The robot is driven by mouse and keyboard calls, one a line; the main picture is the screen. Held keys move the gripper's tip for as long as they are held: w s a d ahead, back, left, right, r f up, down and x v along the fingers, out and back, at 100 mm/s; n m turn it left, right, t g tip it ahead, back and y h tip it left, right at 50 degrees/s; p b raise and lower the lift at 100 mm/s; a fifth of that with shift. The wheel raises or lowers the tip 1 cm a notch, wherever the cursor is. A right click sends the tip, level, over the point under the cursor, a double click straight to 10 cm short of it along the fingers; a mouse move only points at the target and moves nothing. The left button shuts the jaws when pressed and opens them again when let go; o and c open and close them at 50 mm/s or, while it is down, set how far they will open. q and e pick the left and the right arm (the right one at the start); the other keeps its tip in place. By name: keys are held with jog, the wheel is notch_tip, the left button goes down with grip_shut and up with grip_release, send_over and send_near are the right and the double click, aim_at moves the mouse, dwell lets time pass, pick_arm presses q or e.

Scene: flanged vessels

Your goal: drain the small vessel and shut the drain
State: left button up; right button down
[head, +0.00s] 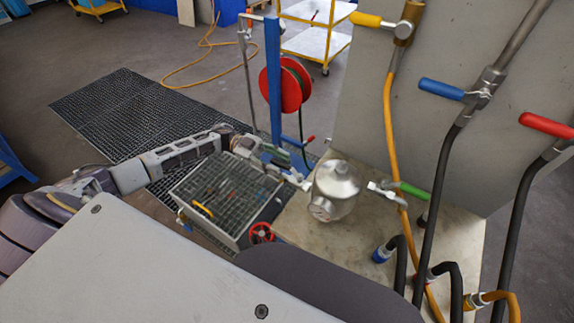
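The small vessel (338,182) is a shiny metal pot with a domed lid and a round flange low on its front left. It stands on the beige bench top (455,240). A valve with a green handle (414,191) sits just right of it. My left gripper (300,181) reaches in from the left, with its tip at the vessel's left side. I cannot tell whether it touches the vessel or a drain fitting there, or whether its fingers are closed. No drain flow can be made out. My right gripper is out of view.
A grated basin (190,222) lies left of the vessel, with a red handwheel (262,232) at its front corner. Hoses with blue (441,89), yellow (366,19) and red (546,125) handles hang at right. A red hose reel (284,90) stands behind.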

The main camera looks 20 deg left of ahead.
aim_at(287, 165)
pick_arm(q)
jog(key=d, duration=0.2)
jog(key=shift+s+d, duration=0.15)
jog(key=shift+d, duration=0.5)
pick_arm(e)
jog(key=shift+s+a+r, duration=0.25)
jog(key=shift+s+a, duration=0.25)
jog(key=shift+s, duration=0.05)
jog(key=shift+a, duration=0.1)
pick_arm(q)
grip_shut()
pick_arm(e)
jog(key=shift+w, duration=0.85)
